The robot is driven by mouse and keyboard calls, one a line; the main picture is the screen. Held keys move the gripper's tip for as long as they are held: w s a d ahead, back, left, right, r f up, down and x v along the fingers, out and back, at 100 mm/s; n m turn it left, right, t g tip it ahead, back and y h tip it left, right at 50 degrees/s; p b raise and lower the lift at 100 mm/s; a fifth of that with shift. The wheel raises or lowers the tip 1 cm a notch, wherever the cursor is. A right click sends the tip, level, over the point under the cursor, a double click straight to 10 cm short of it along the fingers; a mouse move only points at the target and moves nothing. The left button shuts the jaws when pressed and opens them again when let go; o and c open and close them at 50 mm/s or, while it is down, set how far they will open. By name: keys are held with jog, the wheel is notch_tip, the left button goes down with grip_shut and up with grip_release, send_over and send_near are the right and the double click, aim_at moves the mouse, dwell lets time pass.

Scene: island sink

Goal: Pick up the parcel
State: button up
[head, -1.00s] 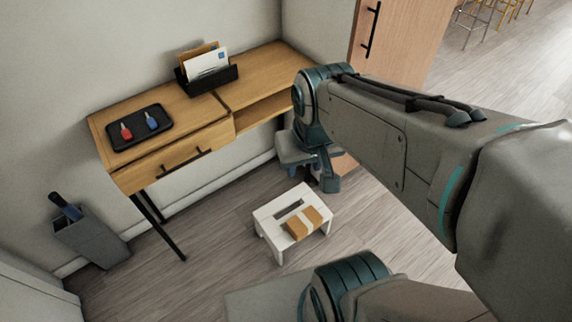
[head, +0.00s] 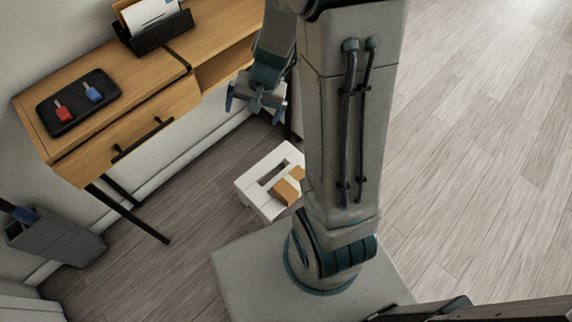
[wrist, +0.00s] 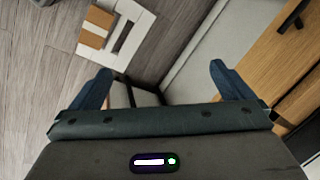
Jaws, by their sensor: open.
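The parcel (head: 287,188) is a small brown box with a pale band, lying on a low white stool (head: 256,193) with a slot in its top. My arm partly covers the stool's right side in the head view. In the wrist view the parcel (wrist: 96,27) and the stool (wrist: 127,36) show at the upper left, beyond the fingers. My gripper (head: 254,104) hangs above and behind the stool, near the desk's front edge. Its two fingers (wrist: 160,84) are spread wide, with nothing between them. It is apart from the parcel.
A wooden desk (head: 186,92) with a drawer stands at the left and back, close to my gripper. It bears a black tray (head: 78,101) with red and blue items and a letter holder (head: 152,30). Floor at right is clear.

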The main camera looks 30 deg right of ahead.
jog(key=w+d+f+m+h+b, duration=0.1)
jog(key=d+f+m+b, duration=0.15)
jog(key=f, duration=0.75)
jog(key=w+d+f+m+b, duration=0.1)
jog(key=d+f+m+b, duration=0.15)
jog(key=f, duration=0.75)
jog(key=m+g+h+b, duration=0.2)
jog(key=m+b, duration=0.1)
jog(key=b, duration=0.2)
send_over(293, 182)
notch_tip(293, 182, down, 16)
notch_tip(293, 182, down, 7)
jog(key=b, duration=0.4)
jog(key=shift+s, duration=0.1)
jog(key=shift+f+b, duration=2.15)
jog(key=shift+f, duration=1)
jog(key=shift+r, duration=0.1)
jog(key=c, duration=1.1)
jog(key=shift+o, duration=0.2)
